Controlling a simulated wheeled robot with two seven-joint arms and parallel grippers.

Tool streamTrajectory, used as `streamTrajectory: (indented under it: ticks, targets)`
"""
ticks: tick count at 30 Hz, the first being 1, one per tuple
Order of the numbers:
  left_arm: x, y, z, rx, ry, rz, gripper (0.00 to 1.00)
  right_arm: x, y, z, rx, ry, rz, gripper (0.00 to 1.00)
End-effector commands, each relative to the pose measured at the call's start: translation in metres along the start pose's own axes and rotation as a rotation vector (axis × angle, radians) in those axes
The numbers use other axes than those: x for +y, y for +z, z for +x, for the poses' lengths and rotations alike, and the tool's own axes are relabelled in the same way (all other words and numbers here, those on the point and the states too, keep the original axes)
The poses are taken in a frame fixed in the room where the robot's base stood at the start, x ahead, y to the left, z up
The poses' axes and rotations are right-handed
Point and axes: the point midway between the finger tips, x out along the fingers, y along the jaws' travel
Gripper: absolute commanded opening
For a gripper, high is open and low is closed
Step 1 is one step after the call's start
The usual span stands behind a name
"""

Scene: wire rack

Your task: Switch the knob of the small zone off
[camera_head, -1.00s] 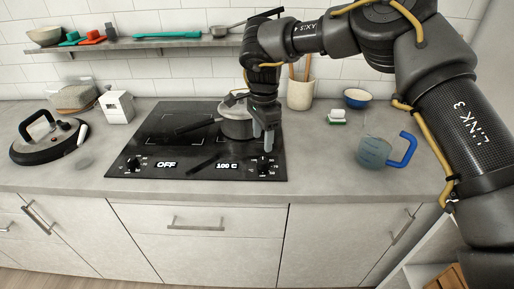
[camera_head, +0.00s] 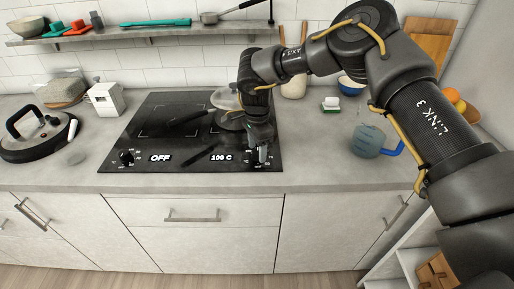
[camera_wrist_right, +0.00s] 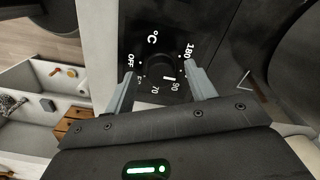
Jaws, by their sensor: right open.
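The hob's right knob (camera_wrist_right: 160,68) is round and black in the right wrist view. Its scale has OFF at left and 180 at right, and a white pointer line is at its lower right. Its display (camera_head: 221,157) reads 100 C. My right gripper (camera_head: 259,152) is open over this knob. In the wrist view its fingers (camera_wrist_right: 159,80) stand on either side of the knob, with gaps; contact cannot be told. In the head view the gripper mostly hides the knob. The left knob (camera_head: 126,158) stands beside a display reading OFF (camera_head: 160,157). My left gripper is out of view.
A blue-handled jug (camera_head: 369,141) and a sponge (camera_head: 330,103) are at right. The counter around the hob's right edge is clear.

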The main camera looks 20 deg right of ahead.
Motion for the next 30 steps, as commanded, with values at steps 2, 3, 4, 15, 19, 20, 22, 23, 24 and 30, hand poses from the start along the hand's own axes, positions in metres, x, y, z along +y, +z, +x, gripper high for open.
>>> streamTrajectory:
  ticks: [2,3,4,15,19,20,22,23,24,30]
  targets:
    - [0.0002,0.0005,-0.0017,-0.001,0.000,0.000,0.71,-0.0001,0.0002,0.0052,0.000,-0.001,0.000,0.55]
    - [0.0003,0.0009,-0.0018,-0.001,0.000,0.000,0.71,-0.0001,0.0003,0.0073,0.000,-0.001,0.000,0.55]
    - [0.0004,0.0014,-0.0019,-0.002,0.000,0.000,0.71,-0.0001,0.0004,0.0084,0.000,-0.001,0.000,0.55]
    - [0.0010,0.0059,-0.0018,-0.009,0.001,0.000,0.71,-0.0003,0.0004,0.0097,0.000,-0.001,0.000,0.44]
    - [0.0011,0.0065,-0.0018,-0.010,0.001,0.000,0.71,-0.0002,0.0003,0.0096,0.000,-0.001,0.000,0.27]
    - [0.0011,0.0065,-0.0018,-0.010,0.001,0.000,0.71,-0.0002,0.0003,0.0096,0.000,-0.001,0.000,0.23]
    - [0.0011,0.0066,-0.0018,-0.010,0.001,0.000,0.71,-0.0002,0.0002,0.0096,0.000,-0.001,0.000,0.14]
    - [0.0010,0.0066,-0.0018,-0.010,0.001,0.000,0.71,-0.0002,0.0002,0.0096,0.000,-0.001,0.000,0.11]
    - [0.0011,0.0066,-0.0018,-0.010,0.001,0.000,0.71,-0.0002,0.0002,0.0095,0.000,-0.001,0.000,0.11]
    - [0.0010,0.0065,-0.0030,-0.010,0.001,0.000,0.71,-0.0001,-0.0001,0.0092,0.000,0.000,0.024,0.11]
